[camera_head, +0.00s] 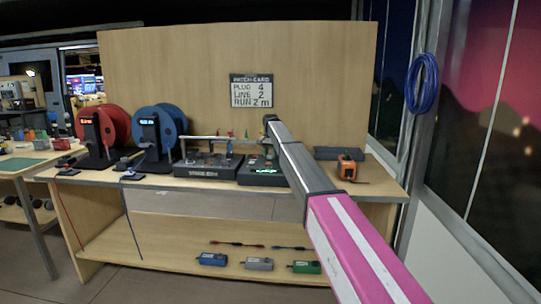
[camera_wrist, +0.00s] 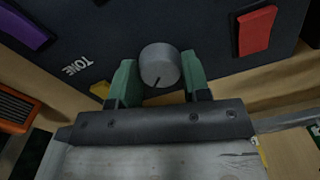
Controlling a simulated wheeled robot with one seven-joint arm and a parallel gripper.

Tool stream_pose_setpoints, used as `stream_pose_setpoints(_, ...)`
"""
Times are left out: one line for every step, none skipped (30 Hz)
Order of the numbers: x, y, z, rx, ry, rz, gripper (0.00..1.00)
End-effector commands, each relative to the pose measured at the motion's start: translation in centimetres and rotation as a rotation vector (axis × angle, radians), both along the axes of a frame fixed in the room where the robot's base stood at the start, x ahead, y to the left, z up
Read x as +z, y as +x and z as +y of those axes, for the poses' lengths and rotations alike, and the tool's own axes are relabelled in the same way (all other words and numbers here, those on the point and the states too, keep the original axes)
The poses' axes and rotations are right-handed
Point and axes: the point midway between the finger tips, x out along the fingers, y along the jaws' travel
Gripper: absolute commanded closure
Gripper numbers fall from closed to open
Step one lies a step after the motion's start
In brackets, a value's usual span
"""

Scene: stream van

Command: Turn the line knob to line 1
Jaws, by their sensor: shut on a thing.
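A round grey knob (camera_wrist: 160,63) stands on a dark panel in the wrist view, with a dark pointer mark toward the lower side of the picture. My gripper (camera_wrist: 158,70) has its two green fingers on either side of the knob, shut on it. The knob's own label is not visible; the word TONE (camera_wrist: 77,66) is printed to its left. In the head view, my arm reaches to the dark box with a green display (camera_head: 265,171) on the bench. The arm hides part of the box and the gripper.
Beside the knob are a purple switch (camera_wrist: 22,27), a red switch (camera_wrist: 256,31) and a yellow part (camera_wrist: 100,89). A second dark box (camera_head: 205,167), red reel (camera_head: 115,124), blue reel (camera_head: 172,122) and orange tool (camera_head: 347,168) share the bench.

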Motion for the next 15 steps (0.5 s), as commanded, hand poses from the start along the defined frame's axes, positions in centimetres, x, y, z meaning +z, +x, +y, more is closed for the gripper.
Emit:
stream_pose_setpoints(0.02,0.01,0.02,0.042,0.0,0.0,0.8)
stream_pose_setpoints(0.02,0.01,0.02,0.07,0.0,0.0,0.8)
stream_pose_setpoints(0.02,0.01,0.02,0.108,0.0,0.0,0.8)
stream_pose_setpoints(0.02,0.0,0.01,0.136,0.0,0.0,0.8)
stream_pose_setpoints(0.02,0.01,0.02,0.165,0.0,0.0,0.8)
stream_pose_setpoints(0.02,0.01,0.02,0.204,0.0,0.0,0.8)
stream_pose_setpoints(0.02,0.01,0.02,0.232,0.0,0.0,0.8)
stream_pose_setpoints(0.02,0.01,0.02,0.26,0.0,0.0,0.8)
stream_pose_setpoints(0.03,0.02,0.02,0.299,0.0,0.0,0.8)
stream_pose_setpoints(0.02,0.01,0.02,0.327,0.0,0.0,0.8)
stream_pose_setpoints(0.03,0.02,0.02,0.355,0.0,0.0,0.8)
stream_pose_setpoints(0.02,0.01,0.02,0.394,0.0,0.0,0.8)
stream_pose_setpoints(0.02,0.01,0.02,0.422,0.0,0.0,0.8)
stream_pose_setpoints(0.03,0.02,0.02,0.45,0.0,0.0,0.8)
stream_pose_setpoints(0.02,0.01,0.02,0.489,0.0,0.0,0.8)
